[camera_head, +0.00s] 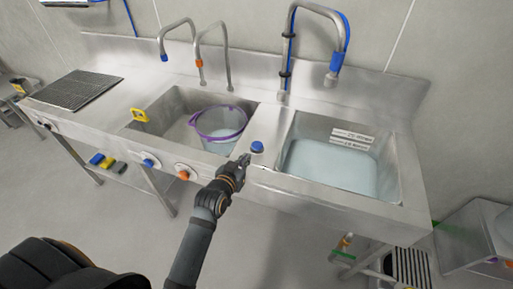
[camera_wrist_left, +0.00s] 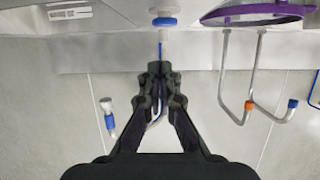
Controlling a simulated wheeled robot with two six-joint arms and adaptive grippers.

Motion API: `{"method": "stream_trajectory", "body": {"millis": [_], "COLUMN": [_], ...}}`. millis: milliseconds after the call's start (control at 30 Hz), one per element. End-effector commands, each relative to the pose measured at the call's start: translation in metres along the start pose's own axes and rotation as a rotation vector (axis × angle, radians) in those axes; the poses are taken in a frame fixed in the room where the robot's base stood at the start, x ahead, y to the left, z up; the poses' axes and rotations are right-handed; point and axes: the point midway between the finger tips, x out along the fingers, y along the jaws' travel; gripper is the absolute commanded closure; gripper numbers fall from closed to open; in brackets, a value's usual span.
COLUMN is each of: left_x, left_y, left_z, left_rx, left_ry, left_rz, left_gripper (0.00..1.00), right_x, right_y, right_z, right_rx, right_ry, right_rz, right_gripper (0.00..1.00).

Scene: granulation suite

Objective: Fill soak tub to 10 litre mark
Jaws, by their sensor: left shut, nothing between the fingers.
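A clear tub with a purple rim (camera_head: 220,124) stands in the left basin (camera_head: 172,104), and its purple rim also shows in the left wrist view (camera_wrist_left: 258,13). The tub seems to hold some pale liquid; I cannot read a mark on it. My left gripper (camera_head: 243,159) is shut and empty, just in front of a blue knob (camera_head: 257,147) on the deck between the basins. In the left wrist view the closed fingers (camera_wrist_left: 160,68) point toward the knob (camera_wrist_left: 164,21), apart from it in the picture. My right gripper is out of view.
A gooseneck tap with a blue collar (camera_head: 163,58), one with an orange collar (camera_head: 199,63) and a blue-hosed sprayer (camera_head: 333,77) rise behind. The right basin (camera_head: 385,185) holds pale water. Blue (camera_head: 149,163) and orange (camera_head: 183,175) front knobs and a yellow clip (camera_head: 139,115) are nearby.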

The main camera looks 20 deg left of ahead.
Motion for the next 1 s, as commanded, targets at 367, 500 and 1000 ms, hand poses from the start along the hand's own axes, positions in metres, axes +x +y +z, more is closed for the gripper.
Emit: {"method": "stream_trajectory", "body": {"millis": [367, 500, 1000], "left_x": [0.007, 0.010, 0.103], "left_y": [0.001, 0.001, 0.000], "left_z": [-0.018, -0.019, -0.028], "left_rx": [-0.009, -0.009, -0.008], "left_ry": [0.086, 0.086, 0.085], "left_rz": [-0.009, -0.009, -0.009], "left_gripper": [1.00, 1.00, 1.00], "right_x": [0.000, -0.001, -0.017], "right_y": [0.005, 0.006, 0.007], "right_z": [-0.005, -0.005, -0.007], "right_rx": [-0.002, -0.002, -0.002], "right_ry": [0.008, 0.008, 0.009], "right_rz": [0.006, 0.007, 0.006], "right_gripper": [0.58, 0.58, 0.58]}}
